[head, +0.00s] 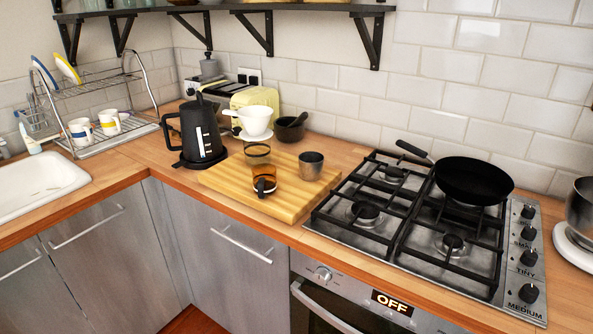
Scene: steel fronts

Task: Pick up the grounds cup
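A small steel cup (311,165), most likely the grounds cup, stands upright on the right part of the wooden board (225,180). Its inside looks dark, and I cannot tell what it holds. A glass vessel (259,158) with amber contents and a black handle stands to its left on the board, apart from it. Neither of my grippers is in view.
A black kettle (201,135), a white dripper (253,122) and a dark bowl (290,129) stand behind or left of the board's middle. The gas hob (367,214) with a black pan (473,181) lies to the right. A shelf (310,7) hangs above.

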